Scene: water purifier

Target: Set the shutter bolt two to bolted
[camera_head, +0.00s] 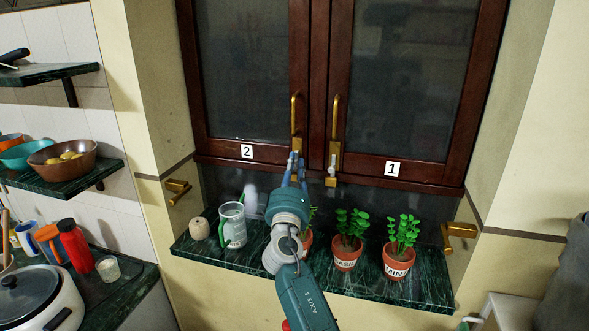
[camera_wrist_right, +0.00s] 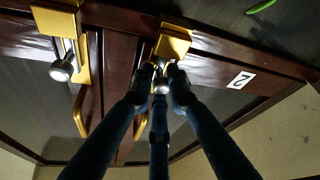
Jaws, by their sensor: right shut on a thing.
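Shutter bolt two is a brass bolt (camera_head: 298,144) at the bottom inner corner of the left dark-wood shutter, beside the label 2 (camera_head: 247,151). My right gripper (camera_head: 294,160) reaches up to it from below. In the right wrist view its brass plate (camera_wrist_right: 173,45) shows behind the fingertips. There the right gripper (camera_wrist_right: 160,78) is shut on the bolt's small silver knob (camera_wrist_right: 160,87), whose sides the fingers partly hide. Shutter bolt one (camera_head: 335,155), with a silver knob, is on the right shutter and untouched. My left gripper is not in view.
A dark green marble sill (camera_head: 420,290) lies below the shutters. It holds a beige pot (camera_head: 199,228), a glass mug (camera_head: 232,228) and potted plants, including basil (camera_head: 346,252) and mint (camera_head: 398,262). Brass handles (camera_head: 336,115) rise above the bolts. Shelves stand at left.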

